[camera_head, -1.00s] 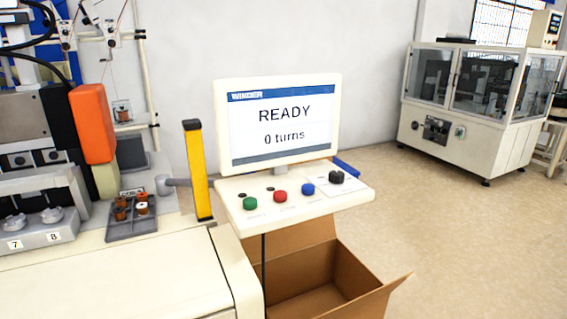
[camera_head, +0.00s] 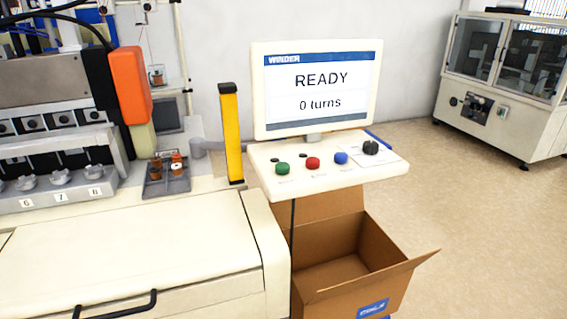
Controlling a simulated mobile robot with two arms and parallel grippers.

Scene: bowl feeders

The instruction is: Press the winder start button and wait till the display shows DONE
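The winder display (camera_head: 318,89) stands upright above the control panel and reads READY and 0 turns. The white control panel (camera_head: 330,184) slopes below it. On it, from left to right, are a green button (camera_head: 282,168), a red button (camera_head: 313,163), a blue button (camera_head: 341,158) and a black knob (camera_head: 370,147). The labels under the buttons are too small to read, so which one is the start button cannot be read. Neither of my grippers shows in the head view.
An open cardboard box (camera_head: 350,285) stands under the panel. A yellow post (camera_head: 231,132) rises left of the display. The winder machine's cream cover (camera_head: 140,250) fills the lower left, with a small grey tray (camera_head: 166,184) of coils behind. Floor at right is clear before a glazed machine (camera_head: 500,115).

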